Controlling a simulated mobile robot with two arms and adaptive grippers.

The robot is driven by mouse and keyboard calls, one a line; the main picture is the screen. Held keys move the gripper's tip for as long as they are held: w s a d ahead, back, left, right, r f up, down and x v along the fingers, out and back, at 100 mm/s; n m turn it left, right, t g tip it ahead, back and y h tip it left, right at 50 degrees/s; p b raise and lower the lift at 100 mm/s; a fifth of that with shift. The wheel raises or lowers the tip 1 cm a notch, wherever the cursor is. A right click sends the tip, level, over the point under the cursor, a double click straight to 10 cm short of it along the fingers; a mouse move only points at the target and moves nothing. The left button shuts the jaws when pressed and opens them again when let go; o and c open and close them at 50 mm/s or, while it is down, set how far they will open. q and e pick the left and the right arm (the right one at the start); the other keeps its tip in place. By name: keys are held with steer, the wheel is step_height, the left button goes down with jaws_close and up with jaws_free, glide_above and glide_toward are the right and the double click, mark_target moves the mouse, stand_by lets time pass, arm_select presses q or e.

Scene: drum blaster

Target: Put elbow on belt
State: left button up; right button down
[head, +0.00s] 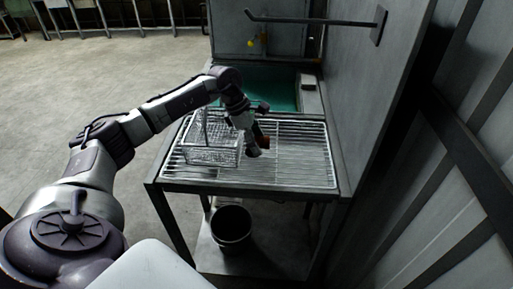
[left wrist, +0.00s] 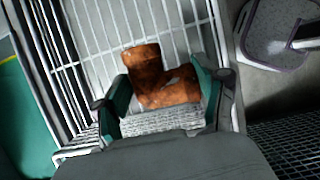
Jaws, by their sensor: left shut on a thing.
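The elbow (left wrist: 152,78) is a rusty orange-brown bent pipe piece, seen between my left gripper's green-lined fingers in the left wrist view. In the head view, a small reddish part of the elbow (head: 264,142) shows above the wire-rack table (head: 300,165). My left gripper (head: 259,140) is shut on the elbow, just right of the wire basket. A teal-green surface (head: 275,91) lies inside the open grey machine behind the table; I cannot tell if it is the belt. My right gripper is not in view.
The wire basket (head: 210,157) with a tall handle stands on the rack's left half. The rack's right half looks clear. A grey panel (head: 375,95) with a projecting rod (head: 310,20) rises on the right. A dark bucket (head: 231,228) stands under the table.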

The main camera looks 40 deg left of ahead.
arm_select(q)
steer(key=shift+f+p, duration=0.55)
steer(key=shift+f, duration=1)
steer(key=shift+w+f, duration=0.15)
steer(key=shift+f, duration=0.25)
steer(key=shift+f, duration=0.2)
steer(key=o, duration=1.6)
steer(key=shift+r, duration=0.1)
